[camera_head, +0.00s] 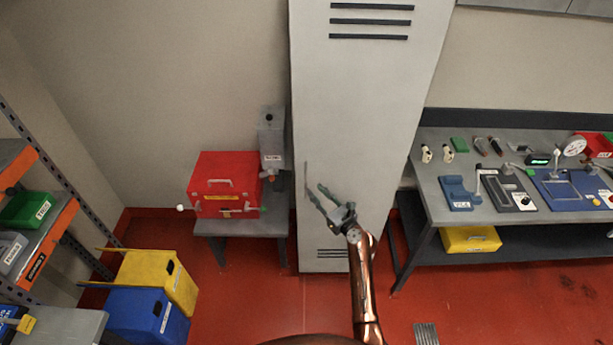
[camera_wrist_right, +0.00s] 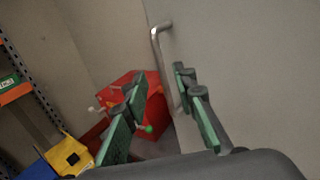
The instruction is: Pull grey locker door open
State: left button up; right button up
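The grey locker (camera_head: 360,120) stands upright against the back wall, and its door is shut. Its thin vertical handle (camera_head: 306,182) is on the left edge of the door; it also shows in the right wrist view (camera_wrist_right: 164,62). My right gripper (camera_head: 320,193) is in front of the door, just right of the handle, with its green-padded fingers spread and nothing between them. In the right wrist view the handle's lower part passes behind the right finger (camera_wrist_right: 205,115). I cannot tell whether they touch. My left gripper is not in view.
A red box (camera_head: 222,172) sits on a low grey table left of the locker. A workbench (camera_head: 470,208) with several tools stands to the right. Yellow (camera_head: 160,275) and blue (camera_head: 140,315) bins and a shelf rack are at the left. The red floor before the locker is clear.

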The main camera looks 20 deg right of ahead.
aim_at(306, 178)
jog(key=r+x, duration=0.1)
jog(key=x, duration=0.7)
jog(key=shift+b, duration=0.3)
jog(key=shift+c, duration=0.4)
grip_shut()
